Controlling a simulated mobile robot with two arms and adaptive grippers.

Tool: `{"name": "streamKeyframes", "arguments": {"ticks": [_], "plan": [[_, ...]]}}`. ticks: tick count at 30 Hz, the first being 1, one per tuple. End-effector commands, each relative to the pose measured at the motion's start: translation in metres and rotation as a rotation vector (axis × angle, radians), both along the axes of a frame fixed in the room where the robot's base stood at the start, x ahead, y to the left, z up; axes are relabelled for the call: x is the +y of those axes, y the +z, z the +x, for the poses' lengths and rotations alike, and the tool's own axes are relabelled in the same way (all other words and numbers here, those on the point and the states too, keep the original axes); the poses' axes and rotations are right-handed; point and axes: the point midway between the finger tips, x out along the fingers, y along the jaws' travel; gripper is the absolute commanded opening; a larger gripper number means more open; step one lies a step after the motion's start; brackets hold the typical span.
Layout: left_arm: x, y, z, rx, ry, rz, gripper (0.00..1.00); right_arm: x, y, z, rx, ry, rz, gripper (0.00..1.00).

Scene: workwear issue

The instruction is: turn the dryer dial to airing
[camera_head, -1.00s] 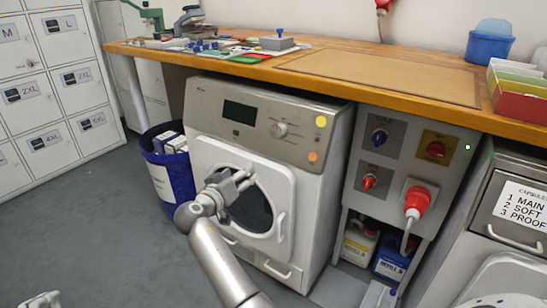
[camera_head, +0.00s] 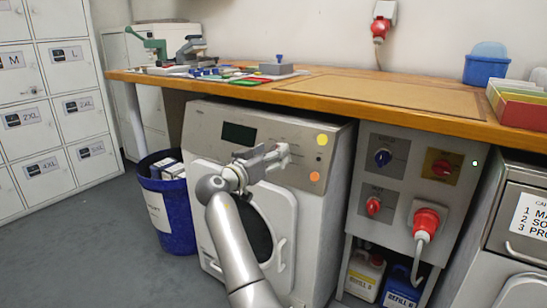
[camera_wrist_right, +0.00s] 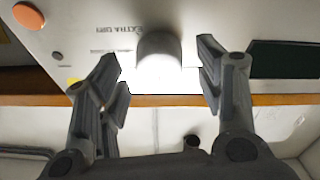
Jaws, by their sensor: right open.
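The dryer (camera_head: 310,205) stands under the wooden counter, its grey control panel facing me. Its pale round dial (camera_head: 283,150) is partly covered by my right gripper (camera_head: 272,156) in the head view. In the right wrist view the dial (camera_wrist_right: 158,47) lies between the two spread fingers of my right gripper (camera_wrist_right: 160,58), with visible gaps on both sides. Small print, including "EXTRA DRY", is beside the dial. The airing mark and the dial's pointer cannot be made out. My left gripper is not in view.
The counter (camera_head: 400,112) overhangs above. A switch box (camera_head: 408,160) with a red plug (camera_head: 427,219) is at the right. A blue bin (camera_head: 174,215) stands left.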

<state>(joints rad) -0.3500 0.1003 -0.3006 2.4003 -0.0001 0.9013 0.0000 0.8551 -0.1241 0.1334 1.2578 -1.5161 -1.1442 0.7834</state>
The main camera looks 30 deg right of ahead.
Motion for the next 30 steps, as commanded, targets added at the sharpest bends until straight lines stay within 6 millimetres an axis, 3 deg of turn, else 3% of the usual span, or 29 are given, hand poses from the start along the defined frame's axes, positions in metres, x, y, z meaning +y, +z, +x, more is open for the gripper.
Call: {"name": "streamKeyframes", "arguments": {"ticks": [4,13,23,30], "plan": [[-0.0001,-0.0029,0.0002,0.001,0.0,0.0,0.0,-0.0098,-0.0006,0.0039,0.0,0.0,0.001,0.62],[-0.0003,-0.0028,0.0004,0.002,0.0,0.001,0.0,-0.0114,-0.0001,0.0048,0.0,0.001,0.001,0.61],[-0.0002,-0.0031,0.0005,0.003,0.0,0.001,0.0,-0.0111,-0.0003,0.0047,0.0,0.001,0.001,0.18],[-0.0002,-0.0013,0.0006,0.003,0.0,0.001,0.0,-0.0111,0.0001,0.0047,0.007,0.003,-0.002,0.17]]}}
